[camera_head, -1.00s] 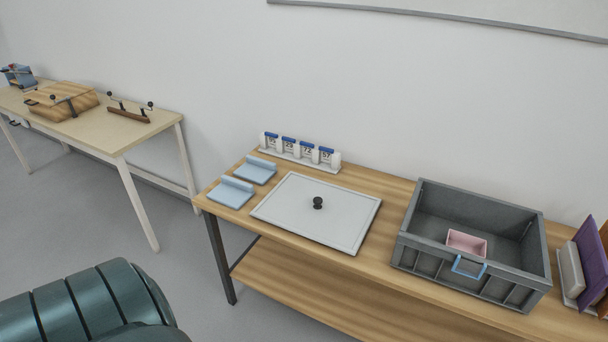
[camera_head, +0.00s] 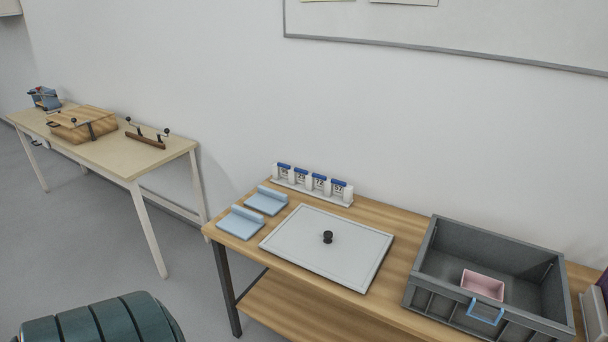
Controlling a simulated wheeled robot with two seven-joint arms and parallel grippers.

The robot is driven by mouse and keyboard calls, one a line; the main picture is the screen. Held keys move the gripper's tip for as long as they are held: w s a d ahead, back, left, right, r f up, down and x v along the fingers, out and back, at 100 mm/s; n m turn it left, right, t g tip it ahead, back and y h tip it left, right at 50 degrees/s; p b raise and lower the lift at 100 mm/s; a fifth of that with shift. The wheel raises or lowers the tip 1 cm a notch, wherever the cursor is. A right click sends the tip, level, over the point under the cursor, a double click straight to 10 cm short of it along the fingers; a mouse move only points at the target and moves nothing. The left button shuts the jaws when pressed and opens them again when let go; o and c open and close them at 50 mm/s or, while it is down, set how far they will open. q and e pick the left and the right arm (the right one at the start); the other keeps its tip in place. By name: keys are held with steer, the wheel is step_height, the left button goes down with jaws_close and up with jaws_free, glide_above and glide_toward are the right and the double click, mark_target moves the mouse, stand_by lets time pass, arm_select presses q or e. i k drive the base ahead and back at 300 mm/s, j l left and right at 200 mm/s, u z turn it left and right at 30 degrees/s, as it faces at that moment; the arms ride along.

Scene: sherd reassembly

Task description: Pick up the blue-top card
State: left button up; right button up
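The numbers are small and hard to read. Neither of my grippers is in view, and nothing touches the cards.
A white board with a black knob (camera_head: 327,237) lies in front of the rack. A grey crate (camera_head: 424,283) holding a pink box (camera_head: 482,284) stands right. Another table (camera_head: 105,155) is at left.

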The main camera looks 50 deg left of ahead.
mark_target(301, 174)
steer(key=i, duration=1.4)
steer(key=u, duration=2.1)
